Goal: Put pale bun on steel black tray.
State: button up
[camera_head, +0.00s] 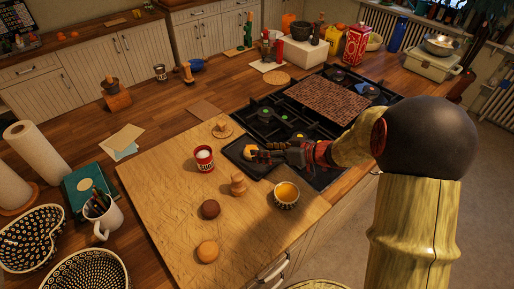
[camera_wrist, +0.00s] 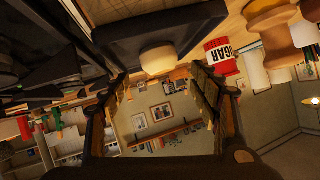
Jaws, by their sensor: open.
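The steel black tray (camera_head: 238,162) lies at the back edge of the wooden board, beside the stove; its dark surface also shows in the wrist view (camera_wrist: 187,33). The pale bun (camera_head: 249,151) appears to rest on the tray, and it shows cream-coloured against it in the wrist view (camera_wrist: 157,57). My gripper (camera_head: 262,154) reaches in from the right, low over the tray at the bun. In the wrist view my gripper (camera_wrist: 161,80) has its fingers spread apart, with the bun in the gap just past the tips. Whether either finger touches the bun cannot be told.
On the board (camera_head: 160,185) stand a red sugar tin (camera_head: 204,158), a wooden piece (camera_head: 238,184), a patterned cup (camera_head: 286,195), a dark bun (camera_head: 210,209) and a tan bun (camera_head: 208,251). The stove (camera_head: 275,125) lies behind the tray. The board's left part is clear.

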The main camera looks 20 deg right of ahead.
jog(key=p+v, duration=0.2)
jog(key=v, duration=0.4)
jog(key=shift+s+d+r, duration=0.2)
jog(key=shift+d+r, duration=0.15)
jog(key=w+d+r+m+t+h, duration=0.1)
jog(key=w+d+r+t+h, duration=0.35)
jog(key=r, duration=0.45)
jog(key=s+d+r+m+g+h, duration=0.25)
jog(key=s+r+h, duration=0.25)
jog(key=r+h, duration=0.25)
jog(key=s+a+g+y, duration=0.1)
jog(key=s+a+g, duration=0.1)
jog(key=s+a, duration=0.3)
jog(key=s+a+f+m+g+y, duration=0.1)
jog(key=s+a, duration=0.3)
jog(key=s, duration=0.7)
jog(key=s+a+f+g+y, duration=0.1)
jog(key=s+a+g, duration=0.1)
jog(key=s+a, duration=0.3)
jog(key=s, duration=0.3)
jog(key=shift+a+g+y, duration=0.3)
jog(key=shift+a+g, duration=0.1)
